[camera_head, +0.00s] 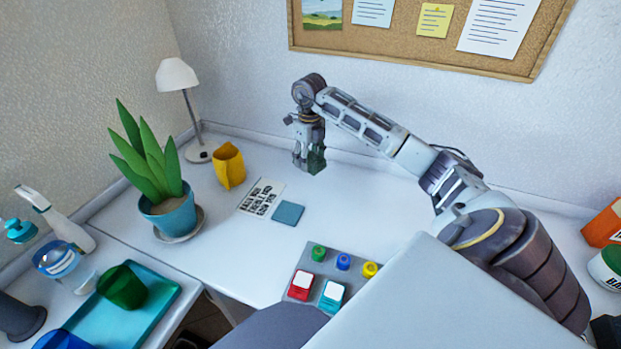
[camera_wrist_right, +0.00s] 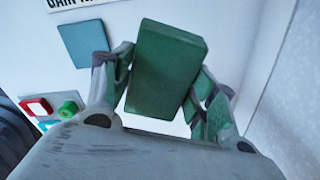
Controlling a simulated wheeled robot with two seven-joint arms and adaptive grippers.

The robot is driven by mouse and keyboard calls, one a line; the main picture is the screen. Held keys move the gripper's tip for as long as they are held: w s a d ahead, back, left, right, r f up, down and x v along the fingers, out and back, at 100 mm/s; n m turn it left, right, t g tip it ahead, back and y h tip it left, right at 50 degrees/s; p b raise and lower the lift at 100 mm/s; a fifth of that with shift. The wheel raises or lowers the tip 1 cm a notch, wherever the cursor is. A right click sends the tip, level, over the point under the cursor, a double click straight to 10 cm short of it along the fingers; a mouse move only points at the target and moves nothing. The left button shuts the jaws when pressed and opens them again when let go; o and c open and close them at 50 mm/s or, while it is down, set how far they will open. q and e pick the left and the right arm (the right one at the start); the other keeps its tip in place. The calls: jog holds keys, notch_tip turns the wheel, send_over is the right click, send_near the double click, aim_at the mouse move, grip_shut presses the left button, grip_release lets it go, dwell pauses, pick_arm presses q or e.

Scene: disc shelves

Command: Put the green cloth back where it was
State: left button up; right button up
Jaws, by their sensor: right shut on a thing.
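The green cloth (camera_wrist_right: 165,70) looks like a folded, block-shaped dark green piece. My right gripper (camera_wrist_right: 162,88) is shut on it, with one finger on each side. In the head view my right gripper (camera_head: 308,166) is at the back of the white desk, near the wall. The cloth (camera_head: 317,160) shows there as a dark green patch at the fingertips. It seems to be held above the desk, but how high is hard to tell. My left gripper is not in view.
A blue-teal square (camera_head: 288,213) and a printed card (camera_head: 261,197) lie on the desk (camera_head: 370,215). A yellow cup-like holder (camera_head: 229,166), lamp (camera_head: 176,80) and potted plant (camera_head: 168,205) stand left. A button panel (camera_head: 318,283) is in front. The desk around the gripper is clear.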

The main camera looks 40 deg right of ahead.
notch_tip(320, 180, down, 6)
jog(key=shift+r+b, duration=0.2)
jog(key=shift+b, duration=0.2)
jog(key=shift+f, duration=0.3)
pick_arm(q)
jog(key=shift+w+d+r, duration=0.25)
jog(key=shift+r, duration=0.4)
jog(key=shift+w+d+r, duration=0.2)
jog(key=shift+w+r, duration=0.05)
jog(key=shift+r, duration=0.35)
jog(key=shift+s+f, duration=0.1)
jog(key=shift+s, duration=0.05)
pick_arm(e)
jog(key=shift+f, duration=0.15)
